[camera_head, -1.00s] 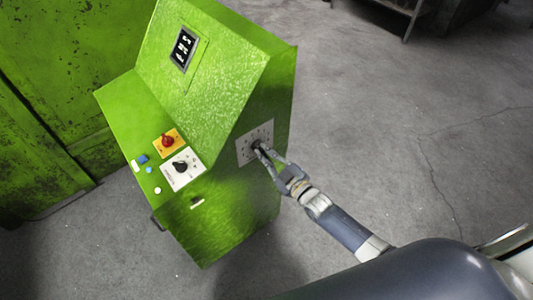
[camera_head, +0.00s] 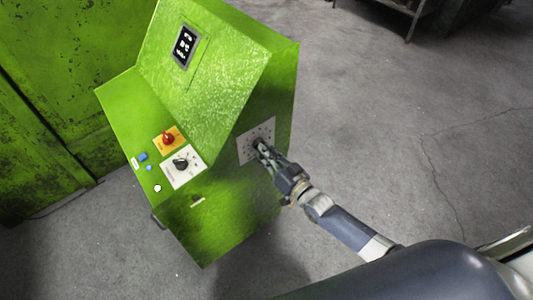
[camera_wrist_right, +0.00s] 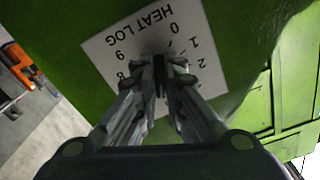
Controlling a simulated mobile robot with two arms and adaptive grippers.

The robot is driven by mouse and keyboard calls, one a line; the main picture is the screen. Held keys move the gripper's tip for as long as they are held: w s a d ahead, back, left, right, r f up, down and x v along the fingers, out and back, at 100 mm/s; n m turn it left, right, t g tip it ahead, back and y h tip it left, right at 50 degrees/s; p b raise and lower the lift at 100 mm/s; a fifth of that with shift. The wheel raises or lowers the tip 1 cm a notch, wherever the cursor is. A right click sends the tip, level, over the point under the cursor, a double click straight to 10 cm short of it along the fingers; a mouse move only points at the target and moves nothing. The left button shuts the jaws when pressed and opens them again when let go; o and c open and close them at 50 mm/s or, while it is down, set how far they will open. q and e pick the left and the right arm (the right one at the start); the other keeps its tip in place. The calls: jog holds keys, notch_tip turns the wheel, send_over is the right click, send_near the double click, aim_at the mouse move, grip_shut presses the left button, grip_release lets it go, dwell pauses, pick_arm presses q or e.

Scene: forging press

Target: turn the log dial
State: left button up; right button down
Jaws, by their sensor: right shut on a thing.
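The log dial is a dark knob (camera_head: 259,141) on a white numbered plate (camera_head: 245,152) on the right side face of the green console. In the right wrist view the plate (camera_wrist_right: 104,45) reads HEAT LOG, with digits around the dial (camera_wrist_right: 161,76). My right gripper (camera_head: 262,150) reaches in from the lower right and is shut on the knob. The right wrist view shows its fingertips (camera_wrist_right: 160,83) on both sides of the knob. The fingers hide much of the knob and the lower plate. My left gripper is not in view.
The green console (camera_head: 205,85) carries a digital display (camera_head: 186,46), a red knob (camera_head: 168,139) on yellow, another black dial (camera_head: 181,163) and small buttons. A green wall (camera_head: 60,70) stands at left. Open grey floor (camera_head: 400,130) lies to the right.

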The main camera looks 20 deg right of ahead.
jog(key=m+b, duration=0.1)
jog(key=m, duration=0.4)
jog(key=m+b, duration=0.1)
jog(key=m, duration=0.4)
jog(key=shift+s+a+b, duration=0.1)
jog(key=shift+a+b, duration=0.1)
jog(key=shift+b, duration=0.15)
jog(key=shift+r+m, duration=0.1)
jog(key=shift+m, duration=0.2)
jog(key=c, duration=1.7)
grip_release()
jog(key=shift+r, duration=0.1)
jog(key=v, duration=1.2)
